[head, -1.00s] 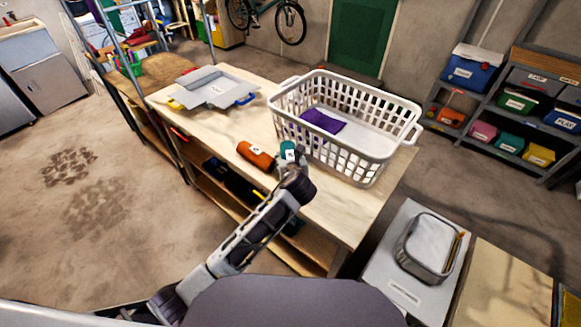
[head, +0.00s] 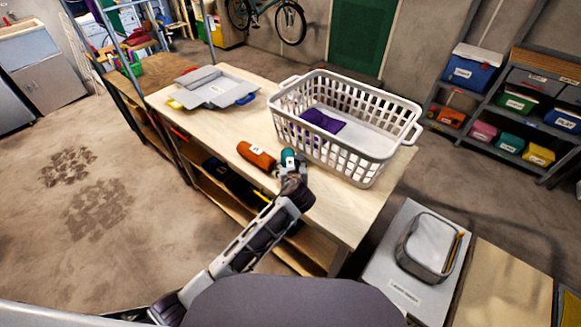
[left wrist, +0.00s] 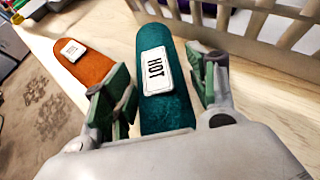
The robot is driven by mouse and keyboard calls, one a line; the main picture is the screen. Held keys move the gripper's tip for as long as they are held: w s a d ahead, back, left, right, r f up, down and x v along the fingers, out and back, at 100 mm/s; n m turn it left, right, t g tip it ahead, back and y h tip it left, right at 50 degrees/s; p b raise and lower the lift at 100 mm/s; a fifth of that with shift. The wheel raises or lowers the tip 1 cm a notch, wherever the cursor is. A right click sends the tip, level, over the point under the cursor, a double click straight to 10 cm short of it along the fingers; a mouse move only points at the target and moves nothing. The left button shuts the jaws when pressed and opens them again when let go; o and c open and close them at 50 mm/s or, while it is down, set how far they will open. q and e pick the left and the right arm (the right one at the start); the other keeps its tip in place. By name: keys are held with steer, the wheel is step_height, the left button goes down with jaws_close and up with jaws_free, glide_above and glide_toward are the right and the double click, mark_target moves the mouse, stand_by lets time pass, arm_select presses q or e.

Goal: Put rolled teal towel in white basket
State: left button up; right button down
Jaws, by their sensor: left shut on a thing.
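The rolled teal towel (head: 287,156) lies on the wooden table beside the white basket, partly hidden by my left gripper (head: 291,171) in the head view. In the left wrist view, the towel (left wrist: 166,60) bears a white label reading HOT. The fingers of my left gripper (left wrist: 163,92) are on either side of it, shut on it. The white basket (head: 360,166) stands on the table just right of and behind the towel, with a purple item (head: 322,121) inside. My right gripper is not in view.
A rolled orange towel (head: 256,156) with a white label lies close left of the teal one. A grey tray-like piece (head: 216,88) with yellow and blue handles lies at the table's far left. Bare tabletop (head: 228,124) lies between them. The basket's slatted side is close by.

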arm_select(q)
steer(key=o, duration=1.2)
steer(key=shift+s+r, duration=0.1)
steer(key=shift+v, duration=5.9)
